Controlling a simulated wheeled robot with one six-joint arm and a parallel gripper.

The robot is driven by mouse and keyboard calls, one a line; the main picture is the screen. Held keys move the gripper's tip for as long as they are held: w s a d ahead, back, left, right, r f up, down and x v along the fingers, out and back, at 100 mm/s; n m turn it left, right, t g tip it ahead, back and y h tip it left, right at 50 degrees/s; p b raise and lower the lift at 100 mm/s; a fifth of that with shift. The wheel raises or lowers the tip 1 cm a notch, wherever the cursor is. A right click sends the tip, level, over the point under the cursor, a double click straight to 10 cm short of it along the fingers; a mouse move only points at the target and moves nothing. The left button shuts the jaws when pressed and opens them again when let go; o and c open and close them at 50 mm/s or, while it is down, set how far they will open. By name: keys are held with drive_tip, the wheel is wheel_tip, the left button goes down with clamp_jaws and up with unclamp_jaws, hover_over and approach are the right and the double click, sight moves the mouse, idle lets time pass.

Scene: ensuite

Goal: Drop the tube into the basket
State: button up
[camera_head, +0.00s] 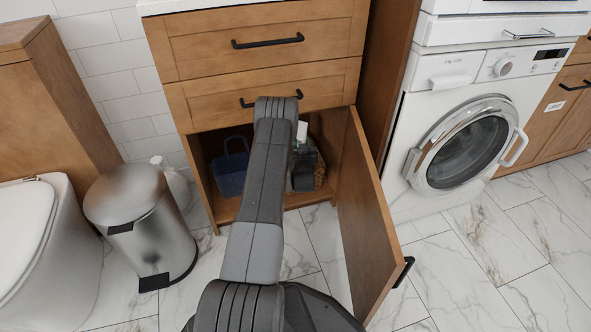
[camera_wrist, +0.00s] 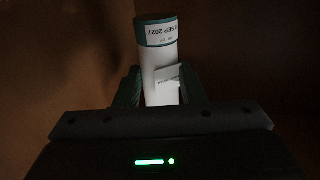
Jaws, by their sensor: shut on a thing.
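The tube (camera_wrist: 158,55) is white with a dark green end and printed text, and stands between the two fingers of my gripper (camera_wrist: 161,80) in the wrist view. My gripper is shut on it. In the head view, a small white part of the tube (camera_head: 302,131) shows above my gripper (camera_head: 302,165), inside the open cabinet. A woven brown basket (camera_head: 320,169) is at the right of the cabinet, partly hidden behind my gripper. I cannot tell whether the tube is directly over the basket. The basket is not clearly seen in the dark wrist view.
A dark blue caddy (camera_head: 231,169) with a handle stands at the cabinet's left. The open cabinet door (camera_head: 368,215) juts out at the right. Closed drawers (camera_head: 262,88) are above the opening. A steel bin (camera_head: 140,220) and a washing machine (camera_head: 470,130) flank the cabinet.

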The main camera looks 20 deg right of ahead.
drive_tip(key=shift+f, duration=0.65)
drive_tip(key=o, duration=1.1)
drive_tip(key=shift+o, duration=0.2)
drive_tip(key=p+v, duration=0.4)
drive_tip(key=v, duration=1)
drive_tip(key=shift+w, duration=0.1)
drive_tip(key=b+x, duration=0.1)
drive_tip(key=x, duration=0.3)
drive_tip(key=r+b+x, duration=0.1)
drive_tip(key=x, duration=0.4)
drive_tip(key=r+b+x, duration=0.1)
drive_tip(key=x, duration=0.3)
drive_tip(key=shift+w+d+r, duration=0.15)
drive_tip(key=shift+w+r, duration=0.1)
drive_tip(key=shift+w, duration=0.15)
drive_tip(key=shift+r, duration=0.7)
